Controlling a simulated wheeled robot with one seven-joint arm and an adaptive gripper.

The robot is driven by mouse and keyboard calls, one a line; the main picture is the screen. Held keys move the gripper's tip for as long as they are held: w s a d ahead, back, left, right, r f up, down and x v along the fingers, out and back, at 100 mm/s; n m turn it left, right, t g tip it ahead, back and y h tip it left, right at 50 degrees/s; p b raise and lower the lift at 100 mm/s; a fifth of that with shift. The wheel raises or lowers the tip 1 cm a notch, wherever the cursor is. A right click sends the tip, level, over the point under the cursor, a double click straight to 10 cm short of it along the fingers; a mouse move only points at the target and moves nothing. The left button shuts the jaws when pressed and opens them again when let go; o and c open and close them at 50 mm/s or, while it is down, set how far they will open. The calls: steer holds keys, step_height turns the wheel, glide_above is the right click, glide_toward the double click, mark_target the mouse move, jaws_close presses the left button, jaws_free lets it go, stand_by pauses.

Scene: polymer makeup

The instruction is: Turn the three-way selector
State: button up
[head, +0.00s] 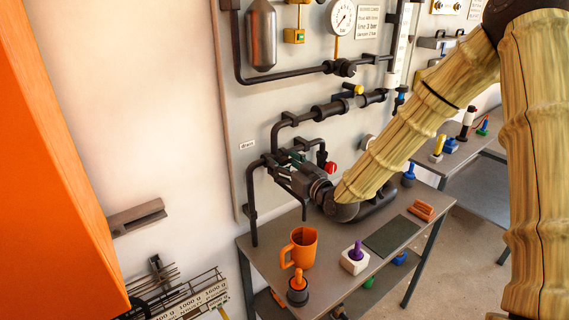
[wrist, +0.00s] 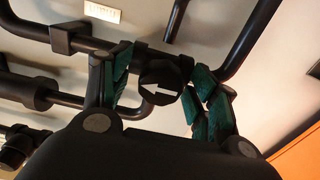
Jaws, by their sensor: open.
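The selector (wrist: 160,75) shows in the wrist view as a dark, many-sided body on the black pipework, with a white mark on its face. My gripper (wrist: 164,70) is open, with one green-padded finger on each side of the selector. I cannot tell whether either pad touches it. In the head view my gripper (head: 292,166) reaches left to the pipes above the bench, and the gripper and pipes largely hide the selector there.
A red knob (head: 331,167) sits just right of my gripper. Below are a bench (head: 325,258), an orange jug (head: 299,247), a white block with a purple peg (head: 355,260) and a black-based orange tool (head: 298,287). An orange panel (head: 55,170) stands at the left.

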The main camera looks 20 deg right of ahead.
steer(key=c, duration=1)
steer(key=shift+c, duration=0.2)
steer(key=shift+f+m+b, duration=0.1)
steer(key=shift+m+b, duration=0.2)
steer(key=m+b, duration=0.2)
steer(key=shift+f+m, duration=0.1)
steer(key=shift+m, duration=0.3)
steer(key=m+b, duration=0.4)
steer(key=m, duration=0.1)
steer(key=m+b, duration=0.3)
steer(key=m, duration=0.2)
steer(key=shift+m+b, duration=1.9)
steer(key=shift+m, duration=0.3)
